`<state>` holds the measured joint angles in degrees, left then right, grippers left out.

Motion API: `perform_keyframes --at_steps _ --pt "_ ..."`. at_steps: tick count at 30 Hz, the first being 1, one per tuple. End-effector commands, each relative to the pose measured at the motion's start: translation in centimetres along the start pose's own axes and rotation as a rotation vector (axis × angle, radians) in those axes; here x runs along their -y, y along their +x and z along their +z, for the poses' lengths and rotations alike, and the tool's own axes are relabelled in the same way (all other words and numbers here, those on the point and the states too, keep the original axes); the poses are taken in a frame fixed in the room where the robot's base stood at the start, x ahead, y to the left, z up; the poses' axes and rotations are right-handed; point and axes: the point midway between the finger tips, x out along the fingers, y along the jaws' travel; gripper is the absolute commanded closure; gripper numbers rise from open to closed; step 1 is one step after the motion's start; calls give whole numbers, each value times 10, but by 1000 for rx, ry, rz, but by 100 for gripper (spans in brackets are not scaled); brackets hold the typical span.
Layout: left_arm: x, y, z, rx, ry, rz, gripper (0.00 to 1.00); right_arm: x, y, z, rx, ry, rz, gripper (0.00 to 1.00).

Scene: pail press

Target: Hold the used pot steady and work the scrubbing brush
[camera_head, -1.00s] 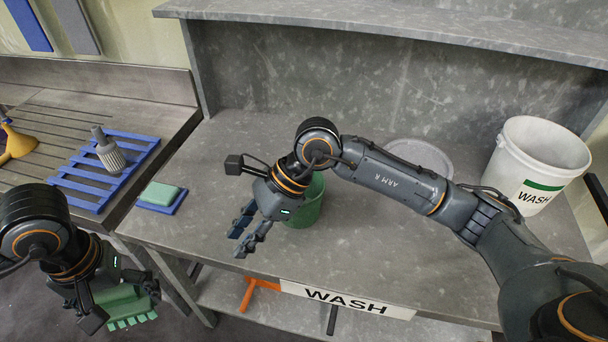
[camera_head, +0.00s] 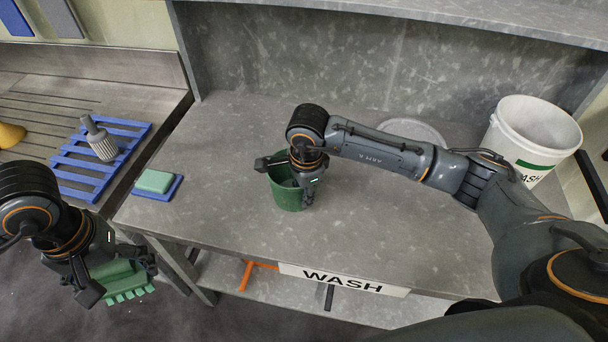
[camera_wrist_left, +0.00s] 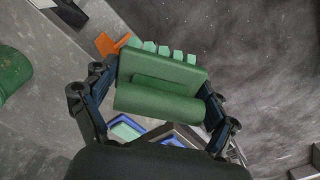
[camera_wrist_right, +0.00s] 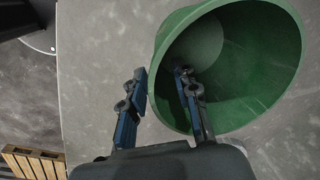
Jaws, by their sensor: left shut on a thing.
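The green used pot (camera_head: 287,198) stands upright and open-topped on the grey wash bench. My right gripper (camera_head: 308,194) reaches down at its rim. In the right wrist view, the fingers (camera_wrist_right: 164,88) stand apart, one inside the pot (camera_wrist_right: 262,62) and one outside, with the near wall between them; neither clearly presses it. My left gripper (camera_head: 112,280) is shut on the green scrubbing brush (camera_head: 122,285) and holds it in front of the bench, left of the pot. In the left wrist view, the brush (camera_wrist_left: 160,82) lies across between the fingers, pale bristles facing away.
A green sponge (camera_head: 155,181) on a blue tray lies at the bench's left edge. A grey brush (camera_head: 101,143) stands on the blue rack (camera_head: 75,172). A white WASH pail (camera_head: 530,135) is at right, a grey round lid (camera_head: 412,130) behind my right arm. The front bench is clear.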

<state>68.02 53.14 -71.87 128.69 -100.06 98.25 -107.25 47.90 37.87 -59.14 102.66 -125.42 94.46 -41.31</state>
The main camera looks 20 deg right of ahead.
Motion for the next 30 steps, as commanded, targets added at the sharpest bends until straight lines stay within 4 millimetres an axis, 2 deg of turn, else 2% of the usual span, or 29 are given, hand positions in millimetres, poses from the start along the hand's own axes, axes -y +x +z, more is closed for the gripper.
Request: perform_keyframes --at_steps 3,7,18,23,30 --pt "0 -7 0 0 0 0 39 -1 16 0 0 0 4 70" --pt "0 -9 0 0 0 0 39 0 28 0 1 0 2 70" --pt "0 -9 0 0 0 0 39 0 35 0 1 -1 -1 70" --pt "0 -9 0 0 0 0 39 0 35 0 1 -1 -1 100" --pt "0 -9 0 0 0 0 39 0 34 0 1 -1 -1 100"
